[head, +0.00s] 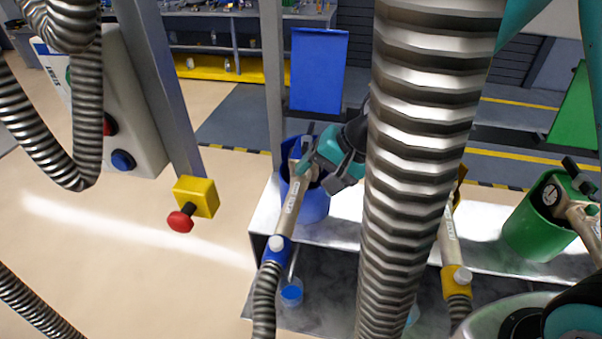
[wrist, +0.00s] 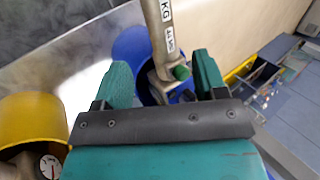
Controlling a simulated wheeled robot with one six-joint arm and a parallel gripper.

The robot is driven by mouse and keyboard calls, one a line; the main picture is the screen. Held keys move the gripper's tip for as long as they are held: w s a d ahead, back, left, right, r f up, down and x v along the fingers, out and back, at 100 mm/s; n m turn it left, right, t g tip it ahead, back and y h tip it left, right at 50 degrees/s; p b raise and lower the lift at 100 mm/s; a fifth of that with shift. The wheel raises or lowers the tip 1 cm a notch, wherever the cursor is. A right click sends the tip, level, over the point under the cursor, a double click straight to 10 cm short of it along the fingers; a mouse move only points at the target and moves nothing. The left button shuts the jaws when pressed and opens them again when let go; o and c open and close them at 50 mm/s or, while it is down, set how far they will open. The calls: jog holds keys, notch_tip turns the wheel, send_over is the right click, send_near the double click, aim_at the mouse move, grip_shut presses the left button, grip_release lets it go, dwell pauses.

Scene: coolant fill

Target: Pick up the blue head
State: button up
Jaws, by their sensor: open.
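The blue head (head: 292,203) is a beige-metal filling head with a blue collar and a ribbed hose. It stands tilted in the blue holder (head: 316,207), with its upper end at the rim. My gripper (head: 318,173) is open at that upper end. In the wrist view, the head's labelled shaft (wrist: 160,28) runs down between the two teal fingers of my gripper (wrist: 161,70), with a gap to the left finger. The blue holder (wrist: 129,45) is behind the fingers. My gripper's bar hides the lower part of the head, and I cannot tell whether a finger touches it.
A yellow-collared head (head: 447,238) stands to the right, with its yellow holder (wrist: 28,122) in the wrist view. A green holder (head: 527,232) with another head is further right. A red button on a yellow box (head: 195,198) is left. A large ribbed hose (head: 415,150) blocks the centre.

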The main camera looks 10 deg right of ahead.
aim_at(299, 189)
jog(key=x, duration=0.3)
jog(key=shift+w+p+x, duration=0.15)
jog(key=shift+p+x, duration=0.7)
jog(key=shift+x, duration=0.5)
jog(key=shift+w+p+x, duration=0.1)
jog(key=shift+p+x, duration=0.75)
jog(key=shift+x, duration=0.5)
jog(key=shift+d, duration=0.1)
grip_shut()
jog(key=shift+w+r, duration=0.1)
jog(key=shift+r, duration=0.1)
